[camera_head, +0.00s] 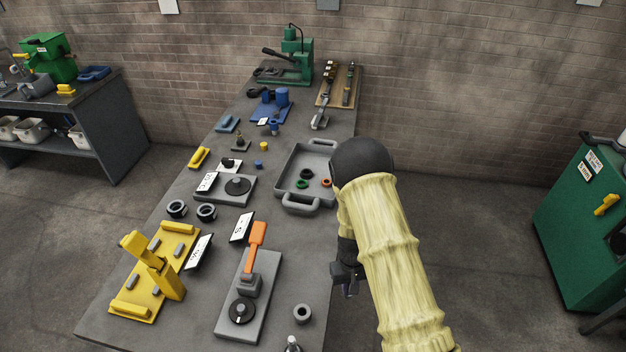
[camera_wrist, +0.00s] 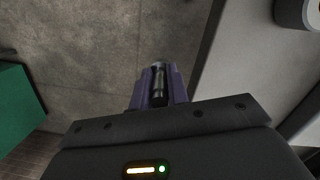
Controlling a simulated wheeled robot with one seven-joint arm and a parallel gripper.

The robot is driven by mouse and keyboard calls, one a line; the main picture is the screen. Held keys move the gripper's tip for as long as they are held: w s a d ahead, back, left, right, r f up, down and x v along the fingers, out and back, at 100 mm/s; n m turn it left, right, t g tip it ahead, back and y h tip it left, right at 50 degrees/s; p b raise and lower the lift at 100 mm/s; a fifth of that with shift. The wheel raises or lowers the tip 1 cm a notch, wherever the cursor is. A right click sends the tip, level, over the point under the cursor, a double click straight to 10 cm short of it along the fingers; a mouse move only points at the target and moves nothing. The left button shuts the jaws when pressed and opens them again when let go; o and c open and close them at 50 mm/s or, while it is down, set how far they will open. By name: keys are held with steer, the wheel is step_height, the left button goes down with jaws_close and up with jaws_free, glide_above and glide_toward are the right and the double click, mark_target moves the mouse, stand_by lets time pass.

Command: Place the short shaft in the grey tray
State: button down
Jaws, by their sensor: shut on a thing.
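The grey tray (camera_head: 318,163) lies on the workbench's right side, with raised walls and a handle at each end. My gripper (camera_head: 347,283) is beside the bench's right edge, nearer than the tray and below my sleeved arm. In the wrist view its purple-grey fingers (camera_wrist: 159,92) are shut on a small dark cylinder with a lighter end, which looks like the short shaft (camera_wrist: 158,80). The shaft is over the floor, apart from the bench. In the head view I cannot make out the shaft.
Black, green and orange rings (camera_head: 302,184) lie in the tray. A grey ring (camera_head: 302,313) stands near the bench's front right. A grey fixture with an orange lever (camera_head: 255,248) and a yellow fixture (camera_head: 150,280) are left of it. Open floor lies right of the bench.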

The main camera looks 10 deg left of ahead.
steer(key=d+f+m+b, duration=0.2)
steer(key=d+f+m, duration=0.1)
steer(key=d+f, duration=0.6)
step_height(320, 180, down, 5)
steer(key=shift+s+d+r+y, duration=0.15)
steer(key=shift+d+y, duration=0.15)
steer(key=shift+d, duration=0.1)
